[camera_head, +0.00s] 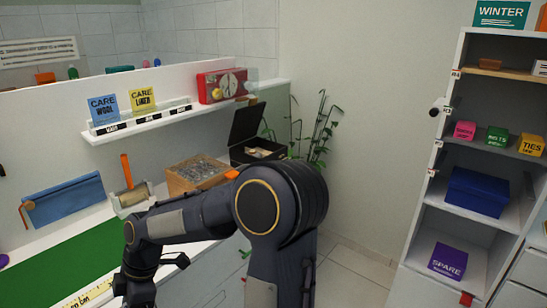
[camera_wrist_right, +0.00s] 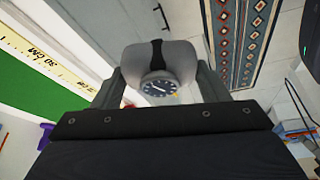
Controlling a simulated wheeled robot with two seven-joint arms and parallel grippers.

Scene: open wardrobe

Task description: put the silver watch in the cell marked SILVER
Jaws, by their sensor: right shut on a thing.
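In the right wrist view, a watch (camera_wrist_right: 159,86) with a dark round dial, greyish case and black strap is wrapped around a grey cushion (camera_wrist_right: 178,58). My right gripper (camera_wrist_right: 160,77) is shut on this cushion, one finger on each side. In the head view my right arm reaches left, and its gripper (camera_head: 150,284) is low over the counter's front edge; the watch cannot be made out there. An open black box (camera_head: 248,130) stands at the back of the counter, with pale contents. No cell marked SILVER can be read. My left gripper is not in view.
A wooden box with a clear top (camera_head: 200,172) stands before the black box. A green mat (camera_head: 80,258) and a yellow ruler (camera_head: 92,296) lie on the counter. A shelf holds cards and a red clock (camera_head: 222,85). A white shelving unit (camera_head: 413,240) stands right.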

